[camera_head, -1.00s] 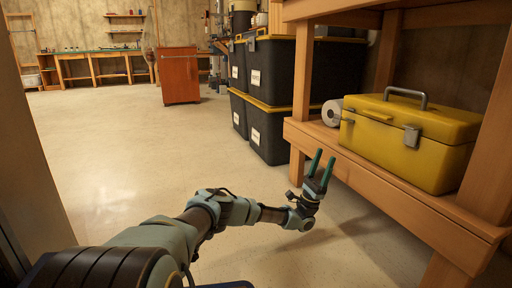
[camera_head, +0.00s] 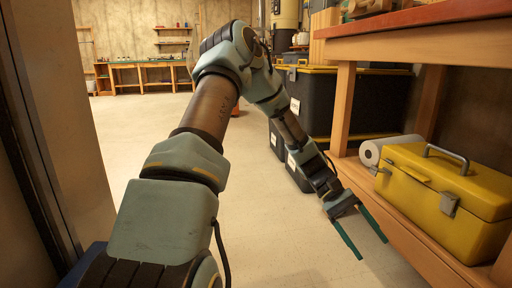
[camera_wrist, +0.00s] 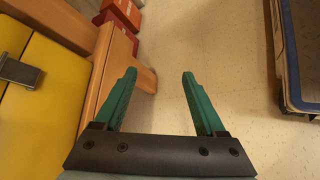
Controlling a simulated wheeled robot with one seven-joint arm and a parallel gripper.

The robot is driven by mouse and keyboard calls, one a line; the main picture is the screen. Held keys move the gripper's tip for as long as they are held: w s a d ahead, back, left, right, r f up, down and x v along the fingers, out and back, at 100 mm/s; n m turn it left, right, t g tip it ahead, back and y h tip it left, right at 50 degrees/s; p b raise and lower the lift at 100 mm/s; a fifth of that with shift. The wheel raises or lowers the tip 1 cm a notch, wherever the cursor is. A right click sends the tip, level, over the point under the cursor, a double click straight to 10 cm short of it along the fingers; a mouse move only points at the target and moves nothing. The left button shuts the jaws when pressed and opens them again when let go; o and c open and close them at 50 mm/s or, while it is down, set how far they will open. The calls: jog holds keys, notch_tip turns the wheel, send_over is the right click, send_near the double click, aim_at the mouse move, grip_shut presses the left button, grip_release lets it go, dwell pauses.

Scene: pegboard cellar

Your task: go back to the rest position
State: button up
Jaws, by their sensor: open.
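My gripper (camera_head: 366,232) is open and empty, with two green fingers spread apart. In the head view it hangs low over the floor, left of the wooden shelf with the yellow toolbox (camera_head: 450,200). My arm is raised and bent, reaching up and then down to the gripper. The toolbox (camera_wrist: 45,85) is at the left edge there.
The wooden shelf (camera_head: 392,240) is close on the right, with a white paper roll (camera_head: 370,153) on it. Black bins with yellow lids (camera_head: 315,100) stand behind my arm. A blue-edged object (camera_wrist: 297,60) is at the right of the wrist view. Open floor (camera_head: 130,125) lies left.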

jog(key=w+a+r+t+y+p, duration=0.15)
jog(key=a+r+t+p, duration=0.35)
jog(key=a, duration=0.6)
jog(key=w+a+r+t+y+p, duration=0.1)
jog(key=a+r+t+y, duration=0.2)
jog(key=a+r, duration=0.5)
jog(key=w+a+r+t+y+p, duration=0.1)
jog(key=a+r+t+y+p, duration=0.2)
jog(key=a, duration=1)
notch_tip(320, 180, up, 39)
jog(key=h+p, duration=0.1)
jog(key=p, duration=3.7)
jog(key=shift+s+a, duration=0.15)
jog(key=shift+f, duration=0.15)
